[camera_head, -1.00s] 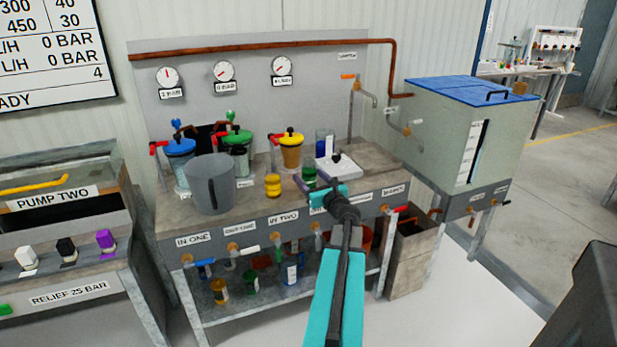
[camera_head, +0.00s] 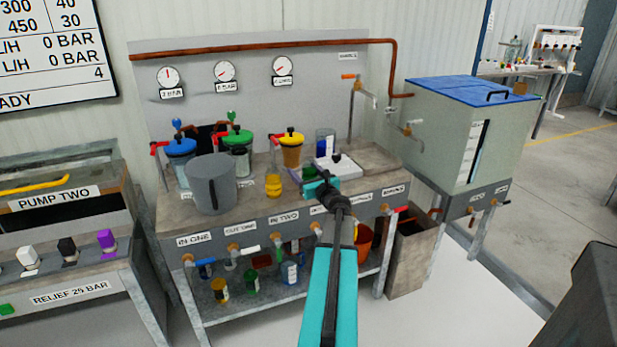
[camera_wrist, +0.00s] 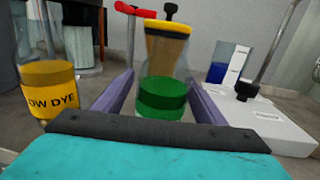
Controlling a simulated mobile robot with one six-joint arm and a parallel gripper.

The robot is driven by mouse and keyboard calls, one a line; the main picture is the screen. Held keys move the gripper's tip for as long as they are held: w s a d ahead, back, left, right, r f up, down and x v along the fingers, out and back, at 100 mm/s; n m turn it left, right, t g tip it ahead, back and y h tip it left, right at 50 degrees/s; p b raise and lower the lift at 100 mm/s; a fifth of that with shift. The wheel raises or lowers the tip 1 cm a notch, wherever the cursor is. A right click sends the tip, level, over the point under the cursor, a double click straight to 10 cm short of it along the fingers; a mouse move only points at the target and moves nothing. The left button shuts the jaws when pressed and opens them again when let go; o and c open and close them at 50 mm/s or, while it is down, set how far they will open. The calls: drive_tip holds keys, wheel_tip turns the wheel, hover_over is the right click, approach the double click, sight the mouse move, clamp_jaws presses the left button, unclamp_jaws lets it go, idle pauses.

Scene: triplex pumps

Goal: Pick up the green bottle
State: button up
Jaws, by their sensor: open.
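In the wrist view the green bottle (camera_wrist: 162,96) is upright, with a dark green band and a clear upper part. My gripper (camera_wrist: 160,84) is open, with one purple finger on each side of the bottle. I see no clear contact between the fingers and the bottle.
The yellow dye bottle (camera_wrist: 48,92) stands close left of my gripper. A white device (camera_wrist: 262,122) sits close on the right. The yellow-topped jar (camera_head: 291,152) is just behind. A grey pot (camera_head: 211,184) stands further left. Pipes and valves line the bench front.

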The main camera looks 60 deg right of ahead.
drive_tip(key=c, duration=1.3)
drive_tip(key=shift+r, duration=0.25)
drive_tip(key=shift+r, duration=1.5)
drive_tip(key=shift+s+d+r+v, duration=0.25)
drive_tip(key=shift+d+v, duration=0.1)
drive_tip(key=shift+v, duration=2.3)
drive_tip(key=shift+s+d+r+v, duration=0.2)
drive_tip(key=shift+d+v, duration=0.1)
drive_tip(key=shift+v, duration=2.3)
drive_tip(key=shift+s+d+r+v, duration=0.15)
drive_tip(key=shift+d+r+v, duration=0.15)
drive_tip(key=shift+v, duration=2.35)
